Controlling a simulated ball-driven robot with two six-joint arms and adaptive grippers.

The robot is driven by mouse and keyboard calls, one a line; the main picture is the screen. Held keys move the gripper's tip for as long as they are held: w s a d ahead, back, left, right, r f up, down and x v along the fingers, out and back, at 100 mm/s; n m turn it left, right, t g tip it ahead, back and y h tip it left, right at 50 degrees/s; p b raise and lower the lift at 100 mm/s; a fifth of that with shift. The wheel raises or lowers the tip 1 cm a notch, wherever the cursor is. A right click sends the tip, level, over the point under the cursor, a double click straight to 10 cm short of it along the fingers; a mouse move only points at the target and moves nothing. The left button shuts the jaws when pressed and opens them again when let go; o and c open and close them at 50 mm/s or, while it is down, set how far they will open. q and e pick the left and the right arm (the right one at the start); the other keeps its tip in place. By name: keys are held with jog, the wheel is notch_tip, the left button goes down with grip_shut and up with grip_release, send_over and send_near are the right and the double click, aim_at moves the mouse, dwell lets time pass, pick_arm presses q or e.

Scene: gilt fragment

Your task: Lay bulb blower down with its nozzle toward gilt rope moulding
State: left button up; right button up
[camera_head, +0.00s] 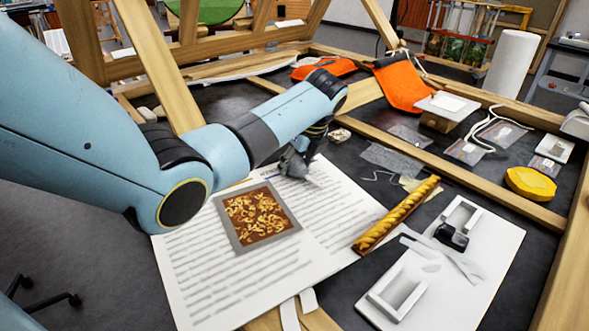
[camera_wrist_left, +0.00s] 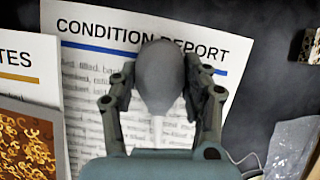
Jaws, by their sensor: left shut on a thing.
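The bulb blower (camera_wrist_left: 160,76) is a grey rounded bulb with a pale narrow nozzle, held between the fingers of my left gripper (camera_wrist_left: 161,93). In the left wrist view its nozzle points toward the bottom of the picture. In the head view my left gripper (camera_head: 297,157) is over the top edge of the printed pages, with the blower (camera_head: 293,165) small and partly hidden by it. I cannot tell whether the blower touches the page. The gilt rope moulding (camera_head: 397,216) lies diagonally to the right, apart from the gripper. My right gripper is not in view.
A framed gilt-flake panel (camera_head: 240,243) lies on the report sheets (camera_head: 340,208). A white board (camera_head: 495,262) with white trays and a small black object (camera_head: 452,236) lies right of the moulding. Clear bags, an orange cloth (camera_head: 400,84) and a yellow disc (camera_head: 530,183) are farther off.

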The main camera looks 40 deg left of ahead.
pick_arm(q)
jog(key=shift+c, duration=0.9)
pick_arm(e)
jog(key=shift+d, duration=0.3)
